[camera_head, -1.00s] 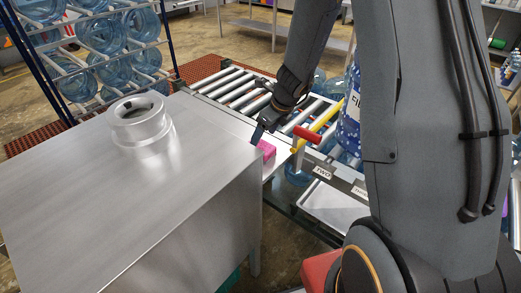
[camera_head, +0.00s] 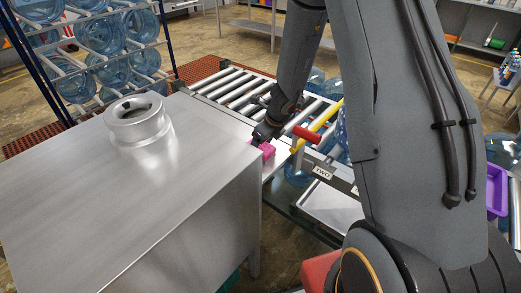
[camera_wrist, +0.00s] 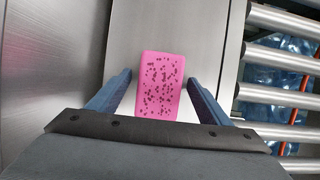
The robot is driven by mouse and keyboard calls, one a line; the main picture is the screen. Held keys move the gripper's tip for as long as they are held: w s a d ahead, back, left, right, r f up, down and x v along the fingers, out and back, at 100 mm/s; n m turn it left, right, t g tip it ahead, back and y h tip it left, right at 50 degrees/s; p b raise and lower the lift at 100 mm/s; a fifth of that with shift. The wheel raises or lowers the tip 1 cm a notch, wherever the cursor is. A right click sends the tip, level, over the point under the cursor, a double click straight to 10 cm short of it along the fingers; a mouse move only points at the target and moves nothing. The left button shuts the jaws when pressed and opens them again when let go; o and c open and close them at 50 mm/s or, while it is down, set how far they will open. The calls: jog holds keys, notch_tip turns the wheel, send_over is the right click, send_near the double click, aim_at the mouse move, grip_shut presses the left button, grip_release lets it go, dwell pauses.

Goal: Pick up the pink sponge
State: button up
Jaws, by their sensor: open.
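The pink sponge (camera_wrist: 161,84) has dark pores and lies flat on a narrow metal ledge. In the wrist view it sits between the two blue fingers of my gripper (camera_wrist: 158,92). The fingers are open, with a gap on each side of the sponge. In the head view my gripper (camera_head: 261,138) is right over the sponge (camera_head: 268,150), beside the steel cabinet's edge. The gripper hides part of the sponge there.
The steel cabinet (camera_head: 75,210) with a round collar (camera_head: 141,118) stands at left. A roller conveyor (camera_head: 228,86) runs behind the ledge, with a red-handled bar (camera_head: 307,134) and a yellow bar (camera_head: 326,117) close to my gripper. Blue jugs (camera_head: 105,63) fill a rack.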

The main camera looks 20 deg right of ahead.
jog(key=shift+f, duration=0.15)
jog(key=shift+c, duration=0.2)
jog(key=c, duration=1.2)
